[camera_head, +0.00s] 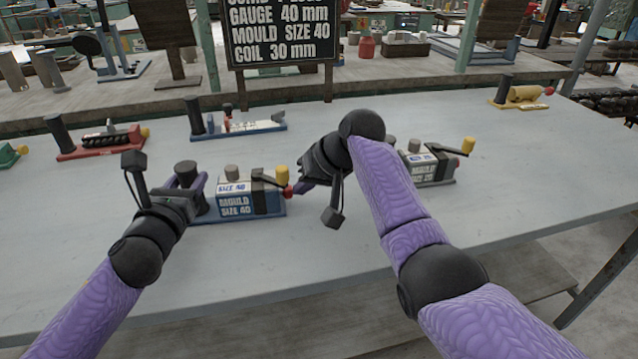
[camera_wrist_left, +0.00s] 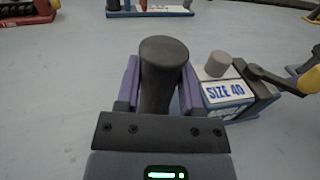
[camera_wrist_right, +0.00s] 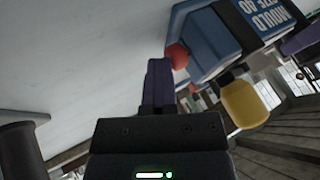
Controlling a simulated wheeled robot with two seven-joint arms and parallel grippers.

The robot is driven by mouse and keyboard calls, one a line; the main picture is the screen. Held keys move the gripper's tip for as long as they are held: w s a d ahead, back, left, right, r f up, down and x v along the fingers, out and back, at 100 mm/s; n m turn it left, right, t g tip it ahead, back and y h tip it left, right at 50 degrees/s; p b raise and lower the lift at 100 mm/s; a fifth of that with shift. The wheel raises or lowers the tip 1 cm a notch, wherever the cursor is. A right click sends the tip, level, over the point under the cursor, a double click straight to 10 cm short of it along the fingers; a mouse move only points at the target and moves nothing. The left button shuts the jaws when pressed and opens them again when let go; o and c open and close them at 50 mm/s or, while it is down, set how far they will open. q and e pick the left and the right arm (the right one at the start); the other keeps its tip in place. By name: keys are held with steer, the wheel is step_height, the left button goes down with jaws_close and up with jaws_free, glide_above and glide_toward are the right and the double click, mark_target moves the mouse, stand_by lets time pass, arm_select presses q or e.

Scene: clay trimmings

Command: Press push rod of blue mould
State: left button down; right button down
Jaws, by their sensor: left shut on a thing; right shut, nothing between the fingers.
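The blue mould (camera_head: 236,203), labelled "MOULD SIZE 40", stands on the table in the head view. It also shows in the left wrist view (camera_wrist_left: 232,98) and the right wrist view (camera_wrist_right: 215,40). A dark upright post (camera_wrist_left: 163,85) stands at its left end, and my left gripper (camera_head: 192,188) is shut around this post. At its right end is a red-tipped push rod (camera_head: 288,191); the red tip also shows in the right wrist view (camera_wrist_right: 178,56). My right gripper (camera_head: 299,189) is shut and empty, its fingertips close beside the red tip. I cannot tell whether they touch.
A grey mould (camera_head: 428,168) labelled size 20 stands to the right, partly behind my right arm. Red (camera_head: 100,142), blue-and-white (camera_head: 238,124) and yellow (camera_head: 522,97) devices stand farther back. A sign (camera_head: 282,30) reads mould size 40. The table front is clear.

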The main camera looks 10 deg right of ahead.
arm_select(q)
steer(key=shift+d+f, duration=0.1)
steer(key=shift+f, duration=0.1)
arm_select(e)
steer(key=shift+a, duration=0.1)
steer(key=d, duration=0.3)
steer(key=s+d+r, duration=0.1)
steer(key=shift+d, duration=0.4)
steer(key=v, duration=0.8)
steer(key=shift+r, duration=0.35)
steer(key=shift+d, duration=0.1)
arm_select(q)
steer(key=shift+c, duration=0.7)
jaws_free()
steer(key=shift+r, duration=0.1)
